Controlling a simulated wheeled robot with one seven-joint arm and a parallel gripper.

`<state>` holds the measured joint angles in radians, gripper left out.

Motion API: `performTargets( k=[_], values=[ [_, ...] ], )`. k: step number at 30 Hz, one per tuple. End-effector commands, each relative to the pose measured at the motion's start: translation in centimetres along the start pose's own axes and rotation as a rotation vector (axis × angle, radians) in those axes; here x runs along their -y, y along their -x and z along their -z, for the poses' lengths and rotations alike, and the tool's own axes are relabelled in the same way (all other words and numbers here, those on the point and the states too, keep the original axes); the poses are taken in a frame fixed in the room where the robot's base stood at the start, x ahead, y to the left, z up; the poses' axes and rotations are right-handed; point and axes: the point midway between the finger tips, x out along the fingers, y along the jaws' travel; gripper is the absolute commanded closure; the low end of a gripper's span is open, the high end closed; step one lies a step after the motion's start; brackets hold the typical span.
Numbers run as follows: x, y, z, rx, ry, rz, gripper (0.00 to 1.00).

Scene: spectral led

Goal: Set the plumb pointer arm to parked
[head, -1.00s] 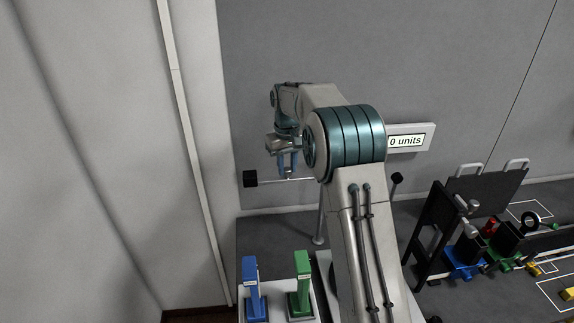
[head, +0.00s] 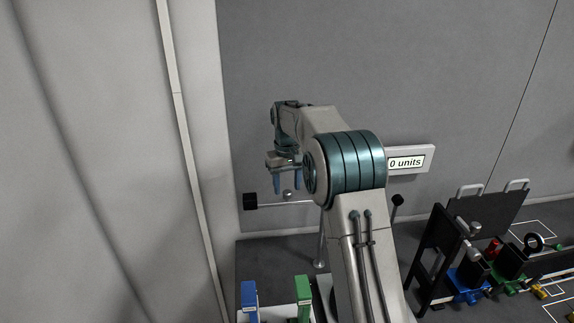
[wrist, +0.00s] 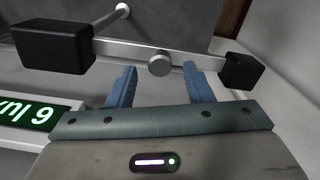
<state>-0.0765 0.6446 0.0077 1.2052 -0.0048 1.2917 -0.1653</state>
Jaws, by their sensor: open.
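The pointer arm is a thin silver bar (head: 270,204) with a black block (head: 250,201) at its left end. In the wrist view the bar (wrist: 205,62) crosses the top, with a black block at each end and a round silver knob (wrist: 160,64) between them. The knob also shows in the head view (head: 287,194). My gripper (head: 287,188) is open, its blue fingers spread above the bar. In the wrist view the fingertips (wrist: 161,68) lie on either side of the knob, and nothing is held. My arm hides part of the bar in the head view.
A silver post (head: 321,249) stands below the bar. Blue (head: 249,295) and green (head: 303,296) upright parts stand at the front. A black frame with coloured fixtures (head: 465,285) fills the right. The wall is close behind.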

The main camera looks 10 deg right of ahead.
Motion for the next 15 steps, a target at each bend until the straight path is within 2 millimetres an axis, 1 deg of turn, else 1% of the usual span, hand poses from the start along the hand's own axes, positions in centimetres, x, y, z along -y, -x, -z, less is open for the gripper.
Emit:
performTargets(
  k=[9,15],
  values=[
    [0.0,6.9,0.1,-0.005,-0.001,-0.001,0.54],
    [0.0,10.3,0.1,-0.004,-0.001,-0.001,0.54]
  ],
)
